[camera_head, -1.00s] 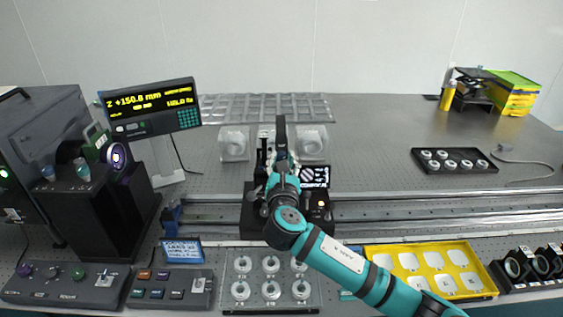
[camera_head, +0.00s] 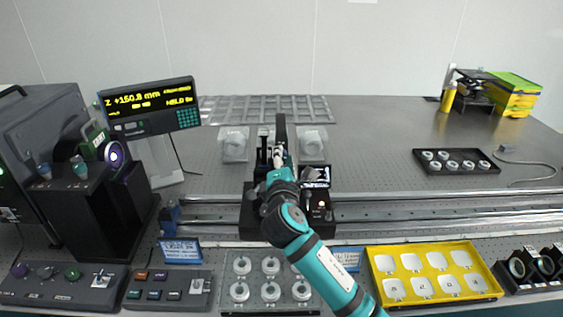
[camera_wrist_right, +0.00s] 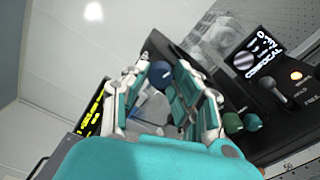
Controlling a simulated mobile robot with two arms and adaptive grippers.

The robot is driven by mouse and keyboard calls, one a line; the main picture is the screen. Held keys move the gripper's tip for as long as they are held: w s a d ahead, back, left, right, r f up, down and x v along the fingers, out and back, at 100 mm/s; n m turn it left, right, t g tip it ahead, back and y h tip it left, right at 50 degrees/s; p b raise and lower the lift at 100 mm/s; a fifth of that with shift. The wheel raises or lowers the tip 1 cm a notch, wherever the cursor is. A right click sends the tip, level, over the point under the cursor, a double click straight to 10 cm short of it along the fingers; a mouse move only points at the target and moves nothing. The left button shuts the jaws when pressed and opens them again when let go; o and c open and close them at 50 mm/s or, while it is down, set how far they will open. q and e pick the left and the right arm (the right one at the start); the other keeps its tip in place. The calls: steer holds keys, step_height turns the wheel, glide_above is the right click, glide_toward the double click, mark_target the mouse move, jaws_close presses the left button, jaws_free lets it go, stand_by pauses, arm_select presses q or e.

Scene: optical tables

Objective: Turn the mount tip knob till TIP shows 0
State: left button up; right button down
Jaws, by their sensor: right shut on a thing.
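The dark mount with a tall black upright (camera_head: 281,132) stands at the middle of the table on the rail. My right gripper (camera_head: 278,158) reaches it from the front, its fingers partly hidden by my wrist. In the right wrist view, my right gripper (camera_wrist_right: 163,80) has its two fingers on either side of a round dark blue knob (camera_wrist_right: 160,75) and is shut on it. A small screen (camera_head: 315,176) beside the mount also shows in the wrist view (camera_wrist_right: 254,56), reading CONFOCAL. I cannot make out a TIP value. My left gripper is not in view.
Two green knobs (camera_wrist_right: 241,122) and a toggle lever (camera_wrist_right: 270,83) sit close to the right gripper. A readout (camera_head: 150,104) shows Z +150.8 mm at the left. A yellow tray (camera_head: 434,273) and a clear ring tray (camera_head: 268,280) lie in front.

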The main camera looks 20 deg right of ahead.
steer(key=shift+f+m+b, duration=0.1)
steer(key=shift+m+b, duration=0.25)
steer(key=shift+m, duration=1.15)
steer(key=c, duration=1.1)
jaws_free()
steer(key=v, duration=1.2)
steer(key=shift+s, duration=0.1)
